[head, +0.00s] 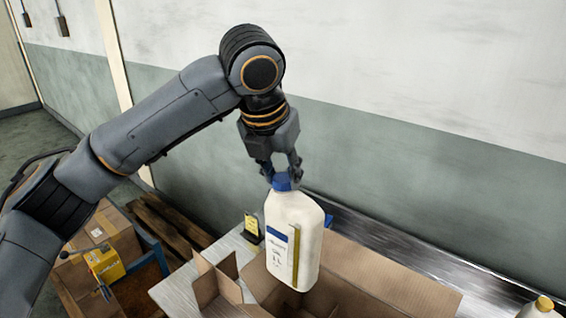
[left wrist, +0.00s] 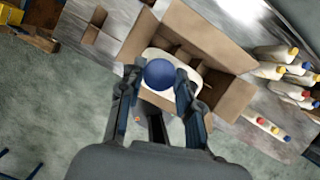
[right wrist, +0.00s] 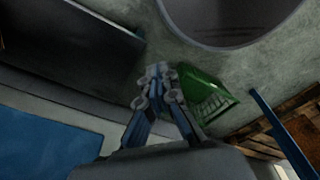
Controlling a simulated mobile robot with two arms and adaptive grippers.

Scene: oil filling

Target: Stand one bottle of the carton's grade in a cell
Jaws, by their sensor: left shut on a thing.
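My left gripper (head: 283,178) is shut on the blue cap of a white bottle (head: 280,265) with a blue-and-white label reading 1 L. The bottle hangs nearly upright above the open carton (head: 395,282). In the left wrist view, the blue cap (left wrist: 160,74) is between the fingers and the white body lies over the carton (left wrist: 232,98), where cardboard dividers show. The bottle hides part of the cells. The carton's grade marking cannot be read. My right gripper (right wrist: 158,78) shows only in its wrist view, fingers together and empty.
Several white bottles with yellow, blue and red caps (left wrist: 285,72) stand right of the carton in the left wrist view. A yellow sign (head: 251,225) stands behind cardboard pieces (head: 216,284). A green crate (right wrist: 205,95) lies beyond my right gripper.

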